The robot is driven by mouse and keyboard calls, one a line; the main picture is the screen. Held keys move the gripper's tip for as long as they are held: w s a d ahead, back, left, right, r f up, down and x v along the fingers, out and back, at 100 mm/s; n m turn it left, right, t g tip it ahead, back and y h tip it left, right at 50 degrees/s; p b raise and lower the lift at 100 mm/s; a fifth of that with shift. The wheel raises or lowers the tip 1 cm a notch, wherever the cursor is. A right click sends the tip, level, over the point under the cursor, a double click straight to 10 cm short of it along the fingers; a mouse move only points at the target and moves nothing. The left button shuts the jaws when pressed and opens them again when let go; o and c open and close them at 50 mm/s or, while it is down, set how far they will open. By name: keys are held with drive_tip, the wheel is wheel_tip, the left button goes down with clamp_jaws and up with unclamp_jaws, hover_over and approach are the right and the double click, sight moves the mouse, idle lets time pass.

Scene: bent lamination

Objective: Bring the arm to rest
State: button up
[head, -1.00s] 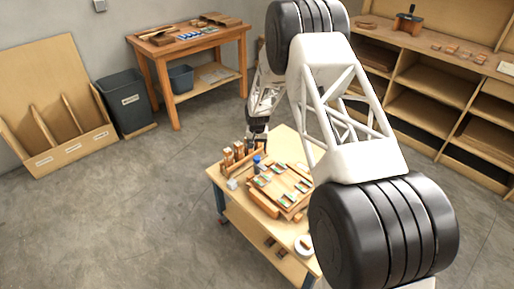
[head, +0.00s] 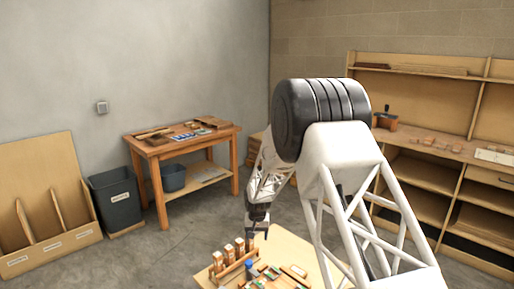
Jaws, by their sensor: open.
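My gripper (head: 257,233) hangs pointing down in the head view, above the far left part of the work table (head: 292,248). It is open, and I see nothing between its fingers. It is small in the picture, and its exact height above the table is hard to tell. My arm rises from the lower right, bends at a high joint and comes down to the gripper.
A wooden rack with several upright pieces (head: 228,252) and a blue-capped item (head: 249,265) stand close to the gripper on the table. A wooden bench (head: 180,140), a dark bin (head: 116,200) and shelves (head: 425,172) stand farther off. Grey floor (head: 150,260) lies open at left.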

drive_tip(key=s+d+r, duration=0.4)
drive_tip(key=s+r, duration=0.4)
drive_tip(key=r, duration=0.1)
drive_tip(key=s+d+r+t, duration=0.1)
drive_tip(key=s+d+r, duration=0.3)
drive_tip(key=s+r, duration=0.4)
drive_tip(key=s+d+r, duration=0.4)
drive_tip(key=s+r, duration=0.3)
drive_tip(key=r, duration=0.2)
drive_tip(key=s+d+r, duration=0.2)
drive_tip(key=s, duration=0.9)
drive_tip(key=s+d+r, duration=0.1)
drive_tip(key=s+d, duration=0.1)
drive_tip(key=s, duration=0.9)
drive_tip(key=s+d+r+t, duration=0.1)
drive_tip(key=s+d+r, duration=0.1)
drive_tip(key=s, duration=0.9)
drive_tip(key=shift+d+r, duration=0.3)
drive_tip(key=shift+r, duration=0.05)
drive_tip(key=shift+w, duration=0.1)
